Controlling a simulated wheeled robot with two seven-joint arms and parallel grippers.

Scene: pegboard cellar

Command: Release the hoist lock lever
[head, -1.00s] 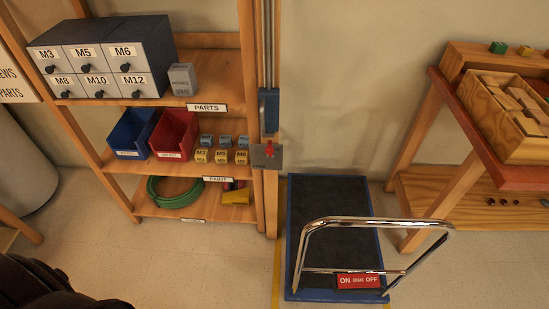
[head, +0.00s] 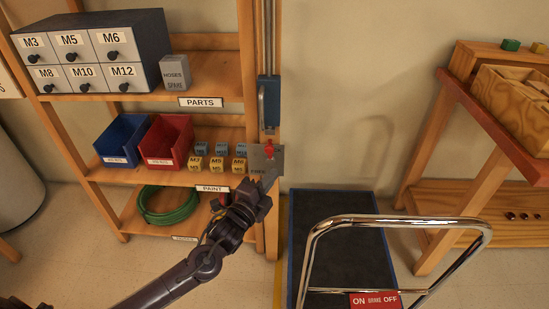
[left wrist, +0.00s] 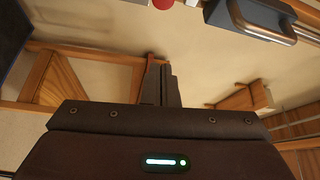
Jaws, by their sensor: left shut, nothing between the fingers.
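The hoist lock lever is a small red lever (head: 268,150) on a grey metal plate (head: 262,163), fixed to the shelf's right post. Its red end also shows at the top edge of the left wrist view (left wrist: 163,3). Above it in the head view, a blue block with a metal handle (head: 268,103) sits on the vertical rail. My left gripper (head: 270,181) is just below the lever, its fingertips near the plate's lower edge. In the left wrist view its fingers (left wrist: 160,84) are together and empty. I cannot tell whether they touch the plate. My right gripper is out of view.
The shelf holds a drawer cabinet (head: 90,52), a blue bin (head: 122,139), a red bin (head: 166,142), small labelled blocks and a green hose (head: 167,205). A platform trolley with a chrome handle (head: 395,219) stands right of the post. A wooden bench (head: 500,130) is farther right.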

